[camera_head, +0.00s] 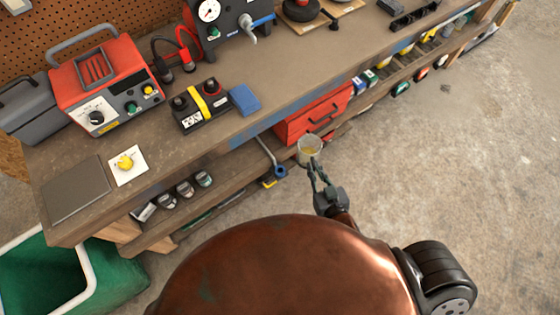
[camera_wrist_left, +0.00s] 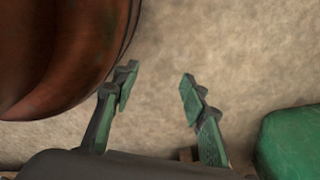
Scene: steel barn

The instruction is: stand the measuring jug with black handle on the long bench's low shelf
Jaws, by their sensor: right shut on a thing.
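The measuring jug (camera_head: 309,145), a clear vessel with a yellowish tint, shows in the head view in front of the long bench (camera_head: 300,65). My right gripper (camera_head: 314,168) is shut on it, from the near side. The jug looks upright; its black handle cannot be made out. The jug overlaps the red drawer box in the picture; I cannot tell the gap to the shelf edge. The bench's low shelf (camera_head: 232,168) runs under the top. My left gripper (camera_wrist_left: 157,90) is open and empty over the concrete floor in the left wrist view.
On the shelf, several small jars (camera_head: 185,189) stand left, a blue-ended tool (camera_head: 279,171) lies mid-shelf, and the red drawer box (camera_head: 313,114) stands right of it. A green bin (camera_head: 118,279) stands at lower left. Bare shelf shows between jars and tool.

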